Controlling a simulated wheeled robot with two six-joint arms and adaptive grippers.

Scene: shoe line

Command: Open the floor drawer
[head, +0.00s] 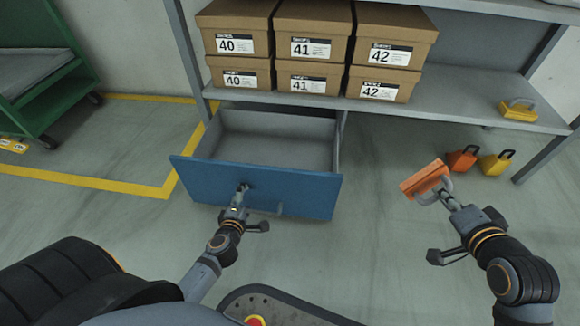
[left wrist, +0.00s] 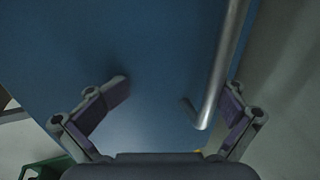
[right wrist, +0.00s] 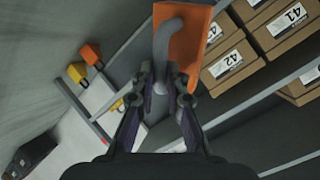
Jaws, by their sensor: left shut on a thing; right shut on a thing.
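The floor drawer's blue front (head: 215,182) stands pulled out under the shelf, and its grey inside (head: 275,140) shows empty. Its grey bar handle (left wrist: 222,70) runs between the fingers of my left gripper (left wrist: 175,100). These fingers look well apart in the left wrist view, and their contact with the bar cannot be made out. In the head view my left gripper (head: 243,188) is at the drawer front. My right gripper (head: 447,195) is shut on the grey handle of an orange block (head: 425,178) and holds it right of the drawer.
Shoe boxes (head: 310,47) stand stacked on the shelf above the drawer. A yellow block (head: 520,112) with a handle lies on the shelf (head: 470,108). Orange (head: 462,160) and yellow (head: 495,163) handled blocks stand on the floor at right. A green cart (head: 50,100) is at left.

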